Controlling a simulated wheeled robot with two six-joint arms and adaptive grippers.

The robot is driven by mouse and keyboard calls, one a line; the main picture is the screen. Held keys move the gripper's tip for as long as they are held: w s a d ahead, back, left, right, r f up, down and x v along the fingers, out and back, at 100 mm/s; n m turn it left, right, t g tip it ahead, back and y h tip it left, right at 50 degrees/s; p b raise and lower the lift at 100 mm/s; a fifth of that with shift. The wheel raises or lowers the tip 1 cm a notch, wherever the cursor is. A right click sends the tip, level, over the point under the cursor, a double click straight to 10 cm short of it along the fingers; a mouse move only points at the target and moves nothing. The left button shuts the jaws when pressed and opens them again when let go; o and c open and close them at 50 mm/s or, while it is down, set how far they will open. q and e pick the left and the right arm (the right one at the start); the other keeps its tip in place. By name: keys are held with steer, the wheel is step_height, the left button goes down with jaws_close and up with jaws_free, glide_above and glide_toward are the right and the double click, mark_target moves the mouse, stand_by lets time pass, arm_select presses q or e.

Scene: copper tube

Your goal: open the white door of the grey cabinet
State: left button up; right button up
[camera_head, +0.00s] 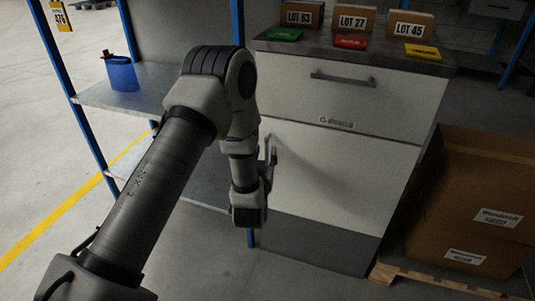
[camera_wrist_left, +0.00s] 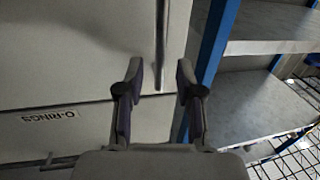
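The grey cabinet (camera_head: 345,255) stands at centre right in the head view, with its white door (camera_head: 335,180) below a drawer (camera_head: 350,90). The door looks closed. My left gripper (camera_head: 270,160) is in front of the door's left edge. In the left wrist view, the white door (camera_wrist_left: 75,50) fills the upper left, and its bar handle (camera_wrist_left: 161,45) runs down toward the gap between the open fingers of my left gripper (camera_wrist_left: 159,78). The fingers look apart from the handle; its depth between them is unclear. My right gripper is not in view.
A blue-post shelf (camera_head: 140,95) with a blue bin (camera_head: 122,74) stands left of the cabinet. Cartons (camera_head: 475,210) on a pallet (camera_head: 440,285) stand close on the right. Boxes and coloured packets lie on the cabinet top (camera_head: 385,50). The floor at left is clear.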

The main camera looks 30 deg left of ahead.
mark_target(266, 149)
arm_select(q)
steer(key=shift+x, duration=1.55)
jaws_close()
steer(key=shift+s, duration=0.15)
